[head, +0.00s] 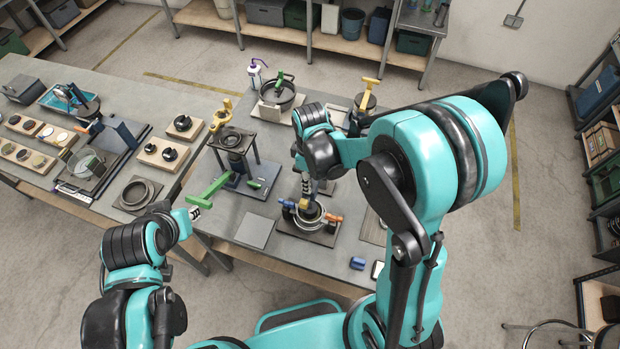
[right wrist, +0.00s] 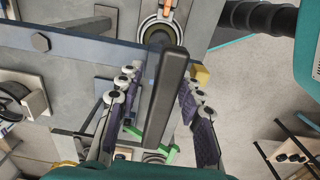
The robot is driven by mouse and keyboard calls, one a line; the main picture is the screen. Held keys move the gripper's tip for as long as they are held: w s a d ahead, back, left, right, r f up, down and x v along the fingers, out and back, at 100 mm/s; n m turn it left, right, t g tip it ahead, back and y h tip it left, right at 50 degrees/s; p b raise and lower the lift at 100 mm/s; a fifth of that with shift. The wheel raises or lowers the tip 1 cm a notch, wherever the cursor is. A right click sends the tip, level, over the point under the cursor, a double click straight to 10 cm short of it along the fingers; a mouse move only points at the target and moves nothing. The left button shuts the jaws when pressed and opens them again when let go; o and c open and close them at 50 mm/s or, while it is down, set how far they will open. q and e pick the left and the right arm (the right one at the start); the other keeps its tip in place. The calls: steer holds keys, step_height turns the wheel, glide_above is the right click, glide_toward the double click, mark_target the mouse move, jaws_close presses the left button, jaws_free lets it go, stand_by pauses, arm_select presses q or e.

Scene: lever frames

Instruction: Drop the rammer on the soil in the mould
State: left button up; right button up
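I cannot tell for sure which part is the rammer. My left gripper (head: 194,212) is beside a green lever (head: 209,189).
A blue beam (right wrist: 85,48) crosses the right wrist view. A black stand (head: 236,140) and a pot (head: 278,98) are behind on the table. A yellow-handled tool (head: 370,82) stands at the back right. A flat grey plate (head: 255,231) lies left of the mould.

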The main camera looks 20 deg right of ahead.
steer(key=shift+c, duration=0.3)
jaws_close()
step_height(320, 180, up, 8)
steer(key=p, duration=0.3)
steer(key=shift+f+p, duration=0.1)
steer(key=shift+p, duration=0.3)
steer(key=shift+w, duration=0.1)
steer(key=shift+o, duration=0.3)
jaws_free()
step_height(320, 180, up, 12)
